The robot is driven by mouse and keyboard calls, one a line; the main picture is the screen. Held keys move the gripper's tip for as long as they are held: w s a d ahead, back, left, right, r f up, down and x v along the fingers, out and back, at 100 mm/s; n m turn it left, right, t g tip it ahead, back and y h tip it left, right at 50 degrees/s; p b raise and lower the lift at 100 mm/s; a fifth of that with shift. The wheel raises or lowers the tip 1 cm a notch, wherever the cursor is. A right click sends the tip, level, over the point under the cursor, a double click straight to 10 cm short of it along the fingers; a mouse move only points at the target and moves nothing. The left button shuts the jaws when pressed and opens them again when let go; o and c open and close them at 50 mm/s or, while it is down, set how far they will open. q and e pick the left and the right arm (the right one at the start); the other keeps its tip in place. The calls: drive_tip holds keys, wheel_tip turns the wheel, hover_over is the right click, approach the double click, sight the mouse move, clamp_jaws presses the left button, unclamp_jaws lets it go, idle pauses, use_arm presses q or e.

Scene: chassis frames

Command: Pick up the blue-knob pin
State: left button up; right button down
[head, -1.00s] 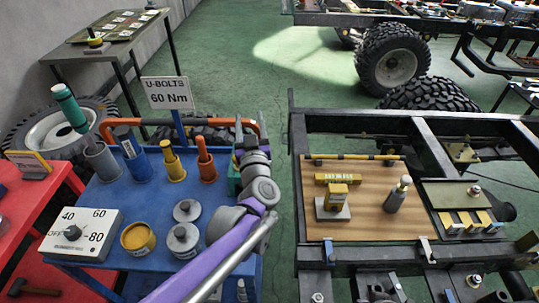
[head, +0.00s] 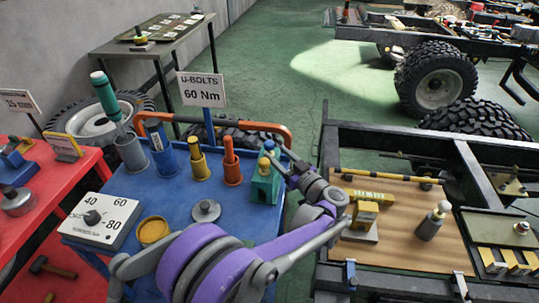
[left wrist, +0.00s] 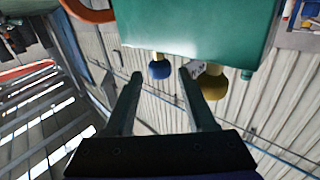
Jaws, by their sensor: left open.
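The blue-knob pin (head: 269,145) stands in a teal block (head: 264,188) at the right edge of the blue cart. A yellow-knob pin (head: 263,163) stands beside it. In the left wrist view, which looks upside down, the blue knob (left wrist: 160,69) shows between the open fingertips of my left gripper (left wrist: 161,76). I cannot tell whether they touch it. The yellow knob (left wrist: 213,84) is just outside the right finger there. In the head view my left gripper (head: 281,162) is partly hidden at the block.
The blue cart (head: 185,200) carries several cups with tools, a dial box (head: 105,220), a yellow tin (head: 153,230) and a grey weight (head: 206,211). An orange rail (head: 220,126) and a U-bolts sign (head: 202,90) stand behind. A chassis frame with a wooden board (head: 395,215) lies right.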

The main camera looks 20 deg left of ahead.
sight(272, 149)
use_arm(q)
drive_tip(key=x, duration=0.5)
drive_tip(key=shift+w+a, duration=0.1)
drive_tip(key=shift+a, duration=0.05)
clamp_jaws()
